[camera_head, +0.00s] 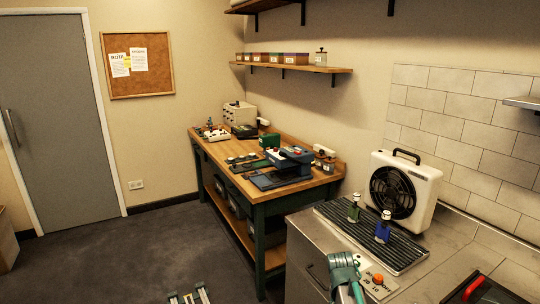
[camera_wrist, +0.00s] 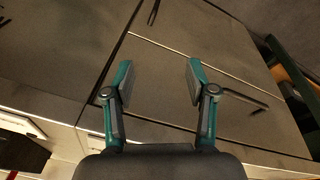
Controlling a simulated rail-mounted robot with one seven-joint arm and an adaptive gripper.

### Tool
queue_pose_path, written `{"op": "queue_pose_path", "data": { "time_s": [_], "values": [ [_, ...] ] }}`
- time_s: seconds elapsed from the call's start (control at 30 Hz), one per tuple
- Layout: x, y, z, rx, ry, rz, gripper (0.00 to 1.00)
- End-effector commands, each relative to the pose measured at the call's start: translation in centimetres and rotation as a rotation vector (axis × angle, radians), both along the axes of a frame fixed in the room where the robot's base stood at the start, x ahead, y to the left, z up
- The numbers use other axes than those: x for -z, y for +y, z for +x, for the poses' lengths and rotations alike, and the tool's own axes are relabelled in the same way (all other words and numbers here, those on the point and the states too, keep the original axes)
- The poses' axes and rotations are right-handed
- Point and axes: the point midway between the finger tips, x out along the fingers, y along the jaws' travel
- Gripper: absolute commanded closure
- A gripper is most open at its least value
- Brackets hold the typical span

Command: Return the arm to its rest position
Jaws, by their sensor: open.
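My gripper (camera_wrist: 158,72) is open in the wrist view, its two teal and grey fingers spread well apart. Nothing is between the fingers. Beyond them are flat grey cabinet fronts (camera_wrist: 185,85) with dark gaps and a bar handle. In the head view, a teal and grey part that looks like the end of my arm (camera_head: 344,272) shows low in the picture, in front of the metal cabinet and counter. Its fingertips cannot be made out clearly there.
A green bottle (camera_head: 353,209) and a blue bottle (camera_head: 383,228) stand on a black ribbed mat (camera_head: 404,256) by a white fan unit (camera_head: 404,191). A wooden workbench (camera_head: 216,150) holds tools at the back. The dark floor (camera_head: 130,250) at left is mostly clear.

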Motion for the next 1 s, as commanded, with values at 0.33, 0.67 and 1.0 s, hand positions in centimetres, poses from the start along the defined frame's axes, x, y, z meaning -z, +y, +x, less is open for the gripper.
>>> {"op": "queue_pose_path", "data": {
  "time_s": [0.33, 0.67, 1.0],
  "values": [
    [11.5, 6.2, -9.8, -0.505, 0.109, 0.13, 0.44],
    [19.5, 7.6, -17.6, -0.623, 0.252, 0.205, 0.44],
    [27.4, 7.6, -29.3, -0.596, 0.482, 0.278, 0.44]
  ]
}}
